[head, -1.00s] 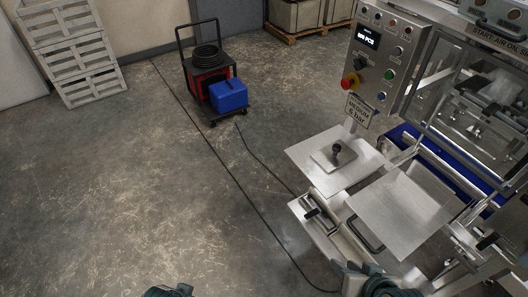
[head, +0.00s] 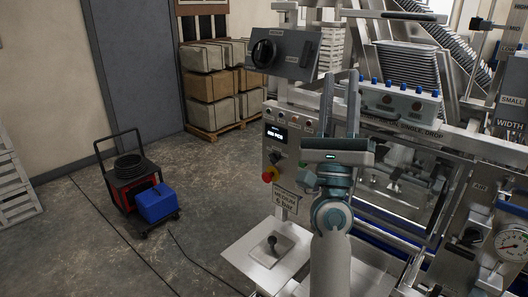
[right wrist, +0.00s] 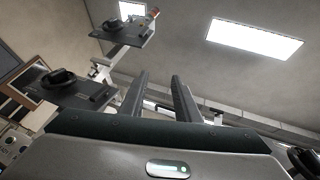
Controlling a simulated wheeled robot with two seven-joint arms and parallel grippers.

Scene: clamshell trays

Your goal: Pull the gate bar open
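My right gripper (head: 341,76) is raised in front of the machine (head: 385,175) with its two fingers pointing up. The fingers are apart with nothing between them; the right wrist view shows the same open gripper (right wrist: 160,76). A steel horizontal rail (head: 400,132) marked "SINGLE DROP" runs behind the gripper, partly hidden by it. A dark grey bar (head: 388,14) lies across the machine's top, above and behind the fingers. I cannot tell for sure which is the gate bar. The right gripper seems to touch neither. My left gripper is not in view.
A grey switch box with a black knob (head: 284,52) stands left of the fingers. A control panel with a red button (head: 270,174) is below it. A blue box (head: 157,203) sits on a cart at left. Open floor lies between cart and machine.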

